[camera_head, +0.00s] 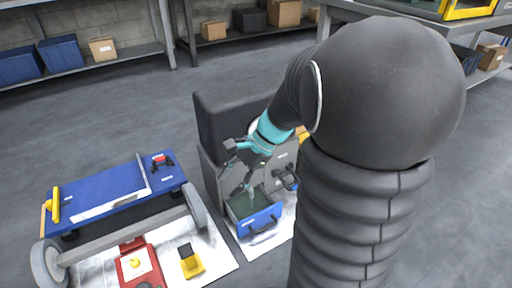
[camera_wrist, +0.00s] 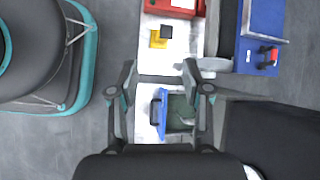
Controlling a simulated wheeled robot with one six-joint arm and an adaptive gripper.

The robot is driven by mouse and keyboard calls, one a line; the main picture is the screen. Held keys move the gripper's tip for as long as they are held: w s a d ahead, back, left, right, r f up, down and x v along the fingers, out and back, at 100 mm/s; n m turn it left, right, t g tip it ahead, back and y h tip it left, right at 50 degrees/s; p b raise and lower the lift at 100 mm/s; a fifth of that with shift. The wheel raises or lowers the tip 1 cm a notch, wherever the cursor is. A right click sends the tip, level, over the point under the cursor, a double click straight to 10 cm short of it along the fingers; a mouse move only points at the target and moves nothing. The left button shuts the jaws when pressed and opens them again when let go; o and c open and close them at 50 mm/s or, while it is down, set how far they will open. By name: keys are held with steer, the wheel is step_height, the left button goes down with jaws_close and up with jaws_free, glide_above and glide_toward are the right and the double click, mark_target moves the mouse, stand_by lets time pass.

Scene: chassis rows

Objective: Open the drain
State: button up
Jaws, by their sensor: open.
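My gripper (camera_head: 247,186) is open and empty, above a pulled-out drawer (camera_head: 264,221) with a blue front and a dark handle. In the wrist view the open fingers (camera_wrist: 158,82) frame the floor sheet just beyond the drawer (camera_wrist: 160,113). The drawer belongs to a grey cabinet (camera_head: 212,178) with a dark top; its greenish inside shows. A dark fitting (camera_head: 287,180) sits on the cabinet's front, right of my gripper. I cannot tell which part is the drain. My arm hides part of the cabinet.
Left stands a blue wheeled cart (camera_head: 115,190) with a red-handled fitting (camera_head: 161,162). A red box (camera_head: 139,268) and a yellow item (camera_head: 191,262) lie on a white sheet (camera_head: 215,262). Shelves (camera_head: 85,68) line the back.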

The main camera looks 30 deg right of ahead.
steer(key=w+d+f+m+t+y, duration=0.3)
steer(key=w+d+f+m+y, duration=0.1)
steer(key=w+d+f+m, duration=0.5)
steer(key=m+t+h+p, duration=0.1)
steer(key=m+t+h, duration=1.15)
steer(key=m, duration=1.65)
glide_toward(295, 186)
steer(key=w+y, duration=0.1)
steer(key=w, duration=0.2)
steer(key=w+f+t, duration=0.1)
steer(key=w, duration=0.2)
steer(key=w+d+f+t+y, duration=0.1)
steer(key=w, duration=0.3)
steer(key=shift+f+y+b, duration=0.25)
steer(key=shift+y+b, duration=0.05)
steer(key=shift+y, duration=0.05)
jaws_close()
